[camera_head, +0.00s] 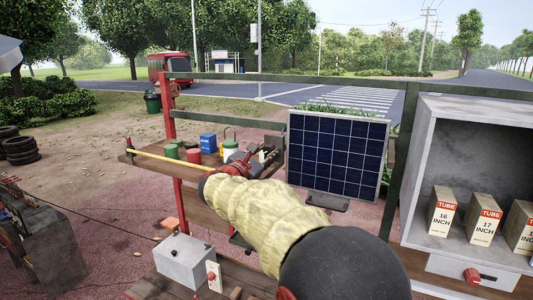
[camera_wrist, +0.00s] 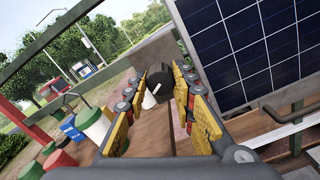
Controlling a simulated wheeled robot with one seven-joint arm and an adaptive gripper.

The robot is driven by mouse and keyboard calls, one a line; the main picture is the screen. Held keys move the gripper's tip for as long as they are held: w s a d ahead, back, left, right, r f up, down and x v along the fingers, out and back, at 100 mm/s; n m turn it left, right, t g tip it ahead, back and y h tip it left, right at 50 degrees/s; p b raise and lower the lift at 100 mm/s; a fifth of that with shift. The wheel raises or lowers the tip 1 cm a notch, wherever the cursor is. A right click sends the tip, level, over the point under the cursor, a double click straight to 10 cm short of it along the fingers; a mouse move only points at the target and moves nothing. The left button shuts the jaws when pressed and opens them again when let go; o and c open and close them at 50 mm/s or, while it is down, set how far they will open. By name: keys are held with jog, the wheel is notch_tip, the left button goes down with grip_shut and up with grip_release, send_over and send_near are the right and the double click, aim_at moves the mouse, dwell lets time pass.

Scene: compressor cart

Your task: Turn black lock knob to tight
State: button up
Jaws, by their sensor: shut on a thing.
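The black lock knob (camera_wrist: 160,76) is small and dark in the wrist view, at the far end between the fingertips of my gripper (camera_wrist: 157,90). A white pointed piece (camera_wrist: 150,98) shows just in front of it, with a thin white strip beside it. My gripper's yellow-padded fingers stand on both sides and are shut on the knob. The finger contact is small and hard to make out. In the head view my gripper (camera_head: 248,160) is over the wooden shelf, and my sleeved arm hides much around it. I cannot read any mark showing how tight the knob is.
A solar panel (camera_head: 336,156) stands just right of my gripper. Green and red cans (camera_head: 194,156) and a blue box (camera_head: 208,142) sit on the shelf to the left. A grey metal box (camera_head: 184,262) is in front. A grey cabinet (camera_head: 422,160) with tube boxes stands at right.

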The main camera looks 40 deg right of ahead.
grip_shut()
jog(key=shift+f+b, duration=0.15)
jog(key=shift+b, duration=0.5)
jog(key=shift+f+m+b, duration=0.1)
jog(key=shift+m+b, duration=0.3)
jog(key=shift+b, duration=0.1)
jog(key=m+b, duration=0.2)
jog(key=b, duration=0.4)
jog(key=shift+f+m, duration=0.2)
jog(key=shift+m, duration=0.2)
jog(key=m+b, duration=0.3)
jog(key=b, duration=0.3)
jog(key=m+b, duration=0.5)
jog(key=b, duration=0.2)
jog(key=m+b, duration=0.6)
jog(key=b, duration=0.1)
jog(key=shift+w, duration=0.1)
jog(key=m+b, duration=0.4)
jog(key=m, duration=0.2)
jog(key=shift+r+b, duration=0.2)
jog(key=shift+b, duration=0.1)
jog(key=shift+m, duration=0.3)
